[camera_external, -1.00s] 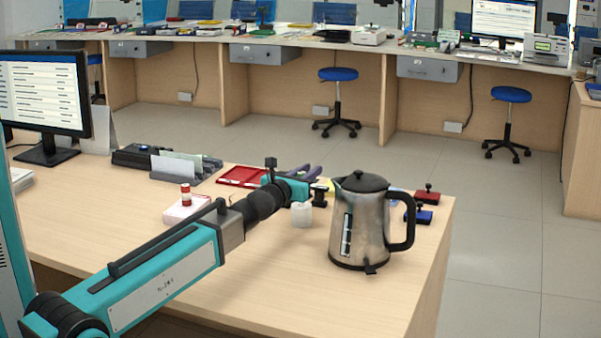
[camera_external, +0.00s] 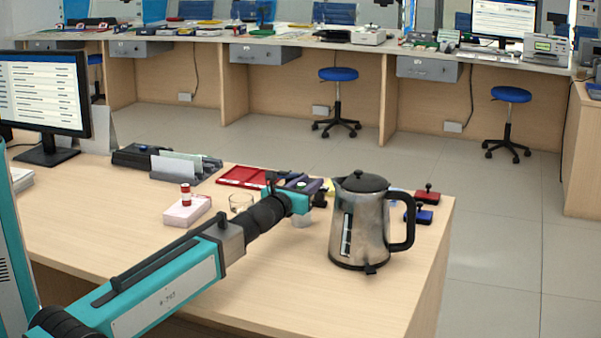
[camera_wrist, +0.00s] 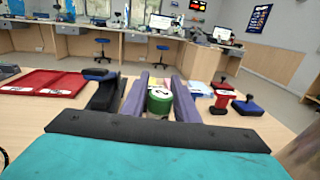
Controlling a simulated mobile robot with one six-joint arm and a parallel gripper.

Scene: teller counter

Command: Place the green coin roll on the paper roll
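The green coin roll (camera_wrist: 159,101) stands upright between the two purple fingers of my gripper (camera_wrist: 160,86) in the wrist view, with a finger against each side. In the external view its green top (camera_external: 301,184) shows at my gripper (camera_external: 308,188), above the desk. The white paper roll (camera_external: 302,218) stands on the desk just below my gripper, its upper part covered by the gripper. I cannot tell whether the coin roll touches it. The paper roll is hidden in the wrist view.
A metal kettle (camera_external: 362,222) stands close to the right of my gripper. A glass (camera_external: 240,203) and a pink pad (camera_external: 187,211) with a red-and-white roll (camera_external: 186,194) are left. A red tray (camera_external: 242,176) lies behind; red (camera_external: 427,194) and blue (camera_external: 418,215) stamps stand right.

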